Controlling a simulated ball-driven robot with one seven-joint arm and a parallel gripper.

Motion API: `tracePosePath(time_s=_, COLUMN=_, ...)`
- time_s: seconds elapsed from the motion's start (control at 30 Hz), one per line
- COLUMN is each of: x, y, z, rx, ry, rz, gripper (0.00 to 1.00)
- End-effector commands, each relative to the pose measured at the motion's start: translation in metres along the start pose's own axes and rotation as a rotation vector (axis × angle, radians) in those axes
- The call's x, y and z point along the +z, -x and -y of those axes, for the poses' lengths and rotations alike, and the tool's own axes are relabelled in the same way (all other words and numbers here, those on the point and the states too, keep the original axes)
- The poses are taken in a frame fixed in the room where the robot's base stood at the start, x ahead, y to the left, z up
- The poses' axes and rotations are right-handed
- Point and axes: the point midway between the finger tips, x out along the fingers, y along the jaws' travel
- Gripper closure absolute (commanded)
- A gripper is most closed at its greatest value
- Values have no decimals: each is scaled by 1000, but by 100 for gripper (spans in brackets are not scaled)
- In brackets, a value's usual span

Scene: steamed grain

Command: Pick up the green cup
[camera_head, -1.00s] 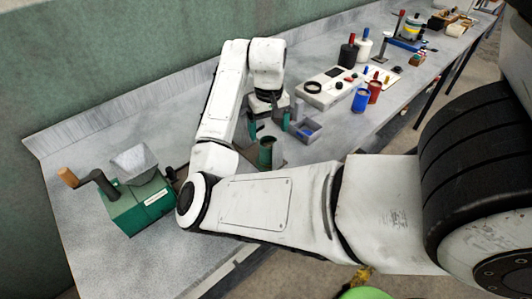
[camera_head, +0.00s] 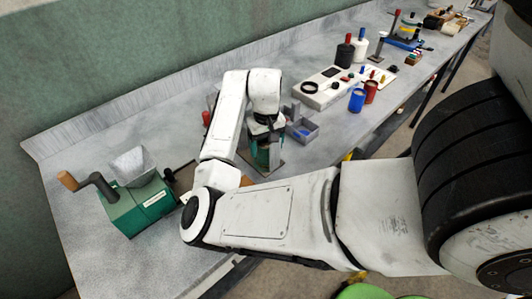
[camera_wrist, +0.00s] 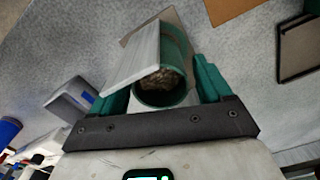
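The green cup (camera_head: 262,157) stands on the bench below my wrist, partly hidden by my arm in the head view. In the wrist view the cup (camera_wrist: 178,50) lies between the two green fingers of my gripper (camera_wrist: 164,77), its round mouth facing the camera with brownish grainy stuff inside. The fingers are spread on either side of the cup; I cannot tell whether either touches it. A pale grey strip (camera_wrist: 130,72) crosses close by the cup's left side and hides part of it. In the head view my gripper (camera_head: 266,150) is low around the cup.
A blue cup (camera_head: 357,100) and a red cup (camera_head: 371,92) are farther right, near a white device (camera_head: 326,90). A green hand-cranked mill (camera_head: 137,207) stands at the left. The bench front left is clear.

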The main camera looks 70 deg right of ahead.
Motion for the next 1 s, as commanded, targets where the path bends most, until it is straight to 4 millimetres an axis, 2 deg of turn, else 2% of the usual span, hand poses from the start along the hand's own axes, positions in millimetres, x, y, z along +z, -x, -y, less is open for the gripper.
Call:
tracePosePath(time_s=0.07, x=0, y=0, z=0, rx=0, ry=0, rz=0, gripper=30)
tracePosePath(time_s=0.53, x=0, y=0, z=0, rx=0, ry=0, rz=0, gripper=75)
tracePosePath(time_s=0.83, x=0, y=3, z=0, rx=0, ry=0, rz=-1, gripper=75)
tracePosePath(time_s=1.0, x=-1, y=14, z=0, rx=1, ry=-2, rz=-2, gripper=75)
